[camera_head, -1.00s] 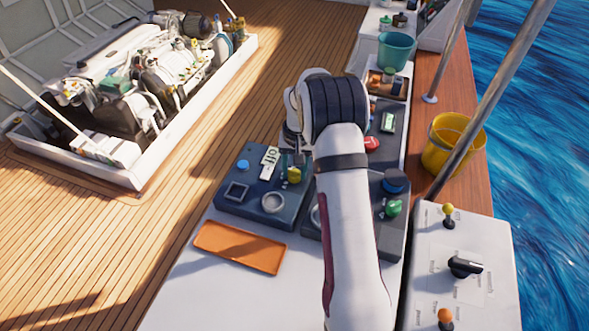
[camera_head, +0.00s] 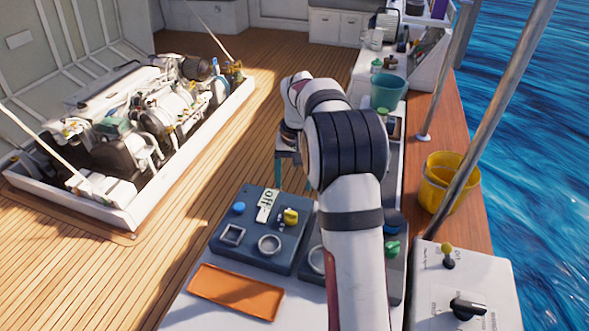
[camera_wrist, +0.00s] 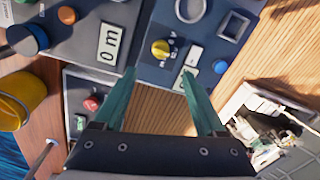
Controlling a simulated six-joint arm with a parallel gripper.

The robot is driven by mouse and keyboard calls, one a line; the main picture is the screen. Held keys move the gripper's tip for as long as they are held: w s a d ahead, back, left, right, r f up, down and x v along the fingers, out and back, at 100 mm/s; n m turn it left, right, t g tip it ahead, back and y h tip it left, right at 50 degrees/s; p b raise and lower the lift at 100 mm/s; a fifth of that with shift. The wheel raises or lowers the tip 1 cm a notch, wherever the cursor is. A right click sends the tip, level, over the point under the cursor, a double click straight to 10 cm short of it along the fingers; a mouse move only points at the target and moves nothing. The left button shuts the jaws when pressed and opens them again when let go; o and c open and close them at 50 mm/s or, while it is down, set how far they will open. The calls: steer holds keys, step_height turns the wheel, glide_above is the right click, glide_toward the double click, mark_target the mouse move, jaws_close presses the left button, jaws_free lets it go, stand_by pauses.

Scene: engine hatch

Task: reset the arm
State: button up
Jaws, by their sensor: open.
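My gripper (camera_wrist: 160,103) shows in the wrist view as two teal fingers, spread apart with nothing between them. In the head view my arm reaches forward over the control panels, and the gripper's teal fingers (camera_head: 292,172) hang past the far edge of the left panel, partly hidden by my wrist. The blue-grey left panel (camera_head: 225,251) carries a yellow knob (camera_head: 290,217), a blue button (camera_head: 239,208) and an "off" label (camera_head: 266,205). The wrist view also shows the yellow knob (camera_wrist: 160,48) ahead of the fingers, apart from them.
An orange tray (camera_head: 236,292) lies on the white bench in front of the panel. A teal bucket (camera_head: 388,91) and a yellow bucket (camera_head: 448,182) stand to the right, near a metal rail (camera_head: 500,90). The open engine hatch (camera_head: 150,205) is at left, with clear wooden deck between.

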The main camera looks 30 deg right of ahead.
step_height(320, 180, up, 4)
steer(key=shift+d+f, duration=0.1)
stand_by(0.4)
steer(key=s+a+r, duration=0.5)
steer(key=s+a, duration=0.4)
steer(key=s, duration=0.1)
steer(key=s+a+f, duration=0.1)
steer(key=s+a, duration=0.2)
steer(key=s, duration=0.4)
steer(key=s+a+f, duration=0.1)
steer(key=s+a, duration=0.2)
steer(key=s, duration=0.5)
steer(key=s+a+f+y, duration=0.1)
steer(key=s+a+f, duration=0.1)
steer(key=s+a, duration=0.2)
steer(key=s, duration=0.3)
steer(key=shift+s+g, duration=0.2)
steer(key=shift+g, duration=0.1)
steer(key=shift+d+f, duration=0.1)
